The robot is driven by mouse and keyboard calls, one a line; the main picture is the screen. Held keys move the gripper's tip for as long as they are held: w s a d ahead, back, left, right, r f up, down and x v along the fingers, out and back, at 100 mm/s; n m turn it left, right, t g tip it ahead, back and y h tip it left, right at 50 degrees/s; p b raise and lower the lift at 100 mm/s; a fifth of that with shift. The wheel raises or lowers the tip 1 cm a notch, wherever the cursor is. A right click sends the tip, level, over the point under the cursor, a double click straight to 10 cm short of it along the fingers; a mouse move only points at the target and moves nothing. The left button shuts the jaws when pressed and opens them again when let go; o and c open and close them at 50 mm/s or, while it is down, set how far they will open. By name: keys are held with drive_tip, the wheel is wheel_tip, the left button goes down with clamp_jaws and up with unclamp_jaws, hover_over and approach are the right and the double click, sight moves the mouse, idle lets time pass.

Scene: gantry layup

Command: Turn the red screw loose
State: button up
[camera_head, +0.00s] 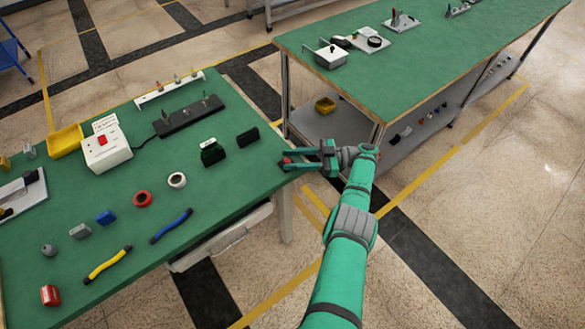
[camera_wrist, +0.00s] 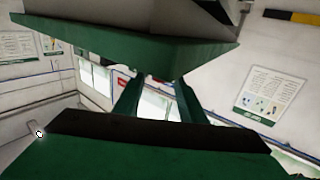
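My gripper (camera_head: 289,160) is at the right edge of the near green table, its two fingers pointing left and spread apart. A small red spot (camera_head: 286,160) shows at the fingertips; it may be the red screw, but it is too small to tell. I cannot tell whether the fingers touch it. In the wrist view my gripper's two green fingers (camera_wrist: 160,82) stand apart, with bright background between them. A green slab with a grey top part (camera_wrist: 175,55) lies just beyond the fingertips. No screw can be made out clearly there.
The near table (camera_head: 215,185) carries a black block (camera_head: 247,137), a green-black block (camera_head: 212,152), a white ring (camera_head: 177,180), a red ring (camera_head: 143,199) and a white box (camera_head: 106,150). A second green table (camera_head: 430,60) stands behind my arm. Floor right of my arm is clear.

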drive_tip(key=shift+s+r, duration=0.1)
drive_tip(key=shift+r, duration=1.2)
drive_tip(key=shift+s+d+r, duration=0.1)
drive_tip(key=shift+s+r, duration=0.05)
drive_tip(key=shift+s, duration=0.05)
drive_tip(key=shift+s+r, duration=0.7)
drive_tip(key=shift+r, duration=0.1)
drive_tip(key=s+r, duration=0.8)
drive_tip(key=s, duration=0.4)
drive_tip(key=shift+a, duration=0.25)
